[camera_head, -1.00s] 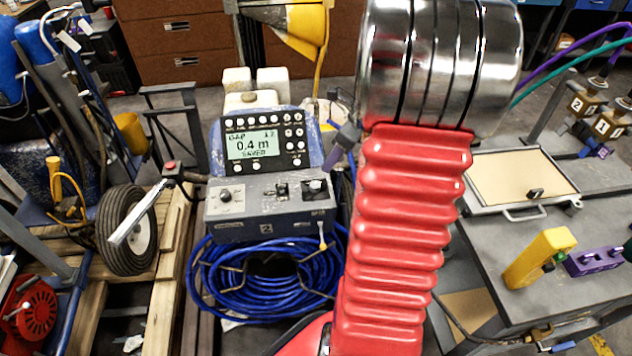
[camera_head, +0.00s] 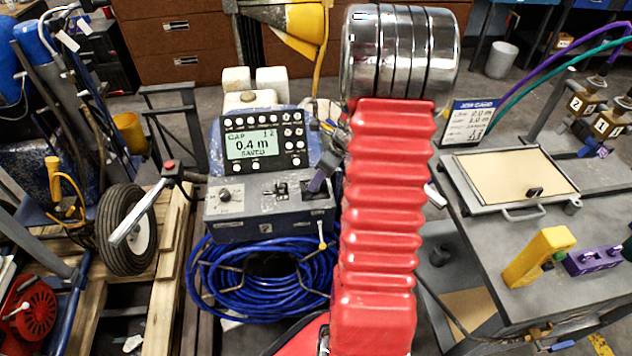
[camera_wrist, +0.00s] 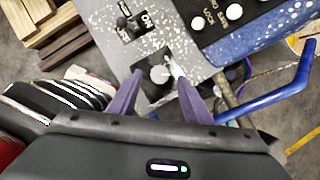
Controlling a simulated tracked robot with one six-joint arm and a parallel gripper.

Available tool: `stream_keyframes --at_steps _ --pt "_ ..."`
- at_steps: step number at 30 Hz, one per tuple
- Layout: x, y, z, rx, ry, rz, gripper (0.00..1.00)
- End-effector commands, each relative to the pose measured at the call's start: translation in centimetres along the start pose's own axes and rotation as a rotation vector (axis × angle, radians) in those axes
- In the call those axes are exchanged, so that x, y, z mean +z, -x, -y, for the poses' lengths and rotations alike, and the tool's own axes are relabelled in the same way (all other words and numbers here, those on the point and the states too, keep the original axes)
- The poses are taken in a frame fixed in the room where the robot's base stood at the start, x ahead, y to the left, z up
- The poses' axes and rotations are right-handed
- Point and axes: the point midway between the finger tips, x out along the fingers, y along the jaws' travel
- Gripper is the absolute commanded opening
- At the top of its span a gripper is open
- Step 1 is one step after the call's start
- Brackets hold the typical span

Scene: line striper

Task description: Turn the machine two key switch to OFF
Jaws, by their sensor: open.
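The machine two control box (camera_head: 262,226), marked "2", has a key switch (camera_wrist: 160,74) at the right end of its sloped face. In the wrist view this switch shows as a pale round part on a black plate. My gripper (camera_wrist: 160,82) is open, its two purple fingers on either side of the switch. I cannot tell whether they touch it. The switch's setting is not readable.
A toggle switch (camera_head: 281,188) with an ON label and a round knob (camera_head: 225,195) are on the same face. The display (camera_head: 250,146) above reads 0.4 m, saved. A blue hose coil (camera_head: 265,290) lies below. A grey bench (camera_head: 480,240) stands to the right.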

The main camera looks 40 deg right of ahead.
Motion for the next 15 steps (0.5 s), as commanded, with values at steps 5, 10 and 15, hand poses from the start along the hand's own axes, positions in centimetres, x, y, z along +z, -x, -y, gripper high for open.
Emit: stream_keyframes --at_steps 5,10,15 --pt "0.0 -2.0 -0.1 0.002 0.0 0.0 0.45" --pt "0.0 -2.6 0.0 0.001 0.001 0.0 0.45" --pt "0.0 -2.7 0.0 0.0 0.001 0.0 0.45"
